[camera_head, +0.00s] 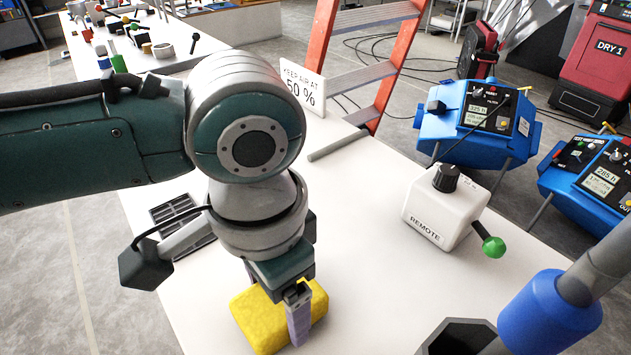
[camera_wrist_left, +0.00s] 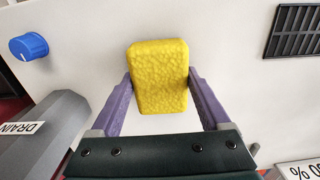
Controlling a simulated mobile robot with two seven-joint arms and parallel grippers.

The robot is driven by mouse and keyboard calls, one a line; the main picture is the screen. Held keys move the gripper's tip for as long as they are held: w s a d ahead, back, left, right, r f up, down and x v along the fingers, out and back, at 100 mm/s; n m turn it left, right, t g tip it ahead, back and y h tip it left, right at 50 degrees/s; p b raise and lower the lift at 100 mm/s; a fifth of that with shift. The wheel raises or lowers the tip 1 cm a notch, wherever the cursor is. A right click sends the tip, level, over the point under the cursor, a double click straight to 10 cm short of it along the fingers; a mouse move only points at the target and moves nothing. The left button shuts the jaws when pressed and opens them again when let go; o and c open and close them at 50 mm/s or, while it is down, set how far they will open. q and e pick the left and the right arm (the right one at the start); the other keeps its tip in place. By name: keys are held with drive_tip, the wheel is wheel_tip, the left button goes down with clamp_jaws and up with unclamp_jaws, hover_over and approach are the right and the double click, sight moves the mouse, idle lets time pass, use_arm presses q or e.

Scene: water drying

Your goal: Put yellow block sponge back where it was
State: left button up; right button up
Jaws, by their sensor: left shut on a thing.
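The yellow block sponge (camera_head: 252,316) is low in the middle of the head view, at the white table (camera_head: 372,275). My left gripper (camera_head: 290,322) points down over it and is shut on it. In the left wrist view the sponge (camera_wrist_left: 158,80) sits between the two purple fingers of the left gripper (camera_wrist_left: 160,92), one along each long side. I cannot tell whether the sponge touches the table or is just above it. My right gripper is not in view.
A white REMOTE box (camera_head: 440,212) with a green-tipped lever stands right of the gripper. A dark vent grille (camera_head: 170,212) lies left. A blue-collared grey pipe (camera_head: 548,312) fills the lower right.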

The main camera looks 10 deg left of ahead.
use_arm(q)
drive_tip(key=shift+f, duration=0.15)
drive_tip(key=o, duration=1)
drive_tip(key=shift+o, duration=0.2)
wheel_tip(320, 180, up, 12)
drive_tip(key=p, duration=0.3)
drive_tip(key=s+d+f+n+t+h, duration=0.1)
drive_tip(key=s+d+f+t+h, duration=0.1)
drive_tip(key=s+d+h, duration=0.3)
drive_tip(key=s+a+n+y, duration=0.2)
drive_tip(key=s+a, duration=0.1)
drive_tip(key=a, duration=0.4)
drive_tip(key=s+a+f+n+t+y, duration=0.1)
drive_tip(key=s+a+n+y, duration=0.1)
drive_tip(key=s+a, duration=0.2)
drive_tip(key=a, duration=0.3)
drive_tip(key=shift+a+f+n+t+y, duration=0.15)
drive_tip(key=shift+f+n+t+y, duration=0.15)
drive_tip(key=shift+y, duration=0.1)
